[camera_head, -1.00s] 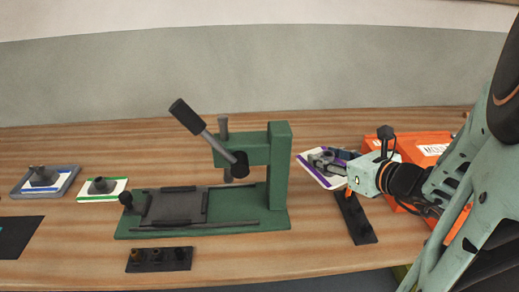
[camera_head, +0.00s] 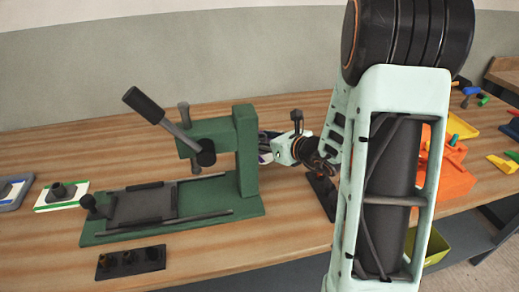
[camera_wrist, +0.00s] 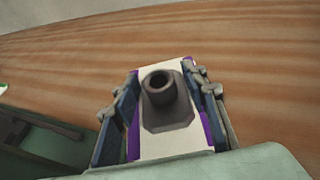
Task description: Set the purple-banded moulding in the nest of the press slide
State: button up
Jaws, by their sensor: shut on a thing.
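The purple-banded moulding (camera_wrist: 180,141) is a white plate with purple side bands and a grey hollow boss in its middle. My gripper (camera_wrist: 162,100) is shut on it, with a finger along each purple side in the wrist view. In the head view my gripper (camera_head: 272,146) is just right of the press column, which hides most of the moulding. The green press (camera_head: 247,160) stands on the bench with its lever raised to the left. Its grey slide (camera_head: 142,204) lies on the base left of the column, with nothing seen on it.
A green-banded moulding (camera_head: 62,195) and a blue-banded one (camera_head: 12,192) lie left of the press. A black block with pegs (camera_head: 130,262) is in front of it. Orange boxes (camera_head: 445,180) stand at the right, partly behind my arm.

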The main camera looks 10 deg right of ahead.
jog(key=shift+w+a+f, duration=0.15)
jog(key=shift+w+f, duration=0.1)
jog(key=shift+f, duration=0.15)
jog(key=shift+w+f+b, duration=0.1)
jog(key=shift+f+b, duration=0.25)
jog(key=shift+f, duration=1.15)
jog(key=shift+f, duration=0.2)
jog(key=o, duration=1.5)
jog(key=shift+r, duration=0.15)
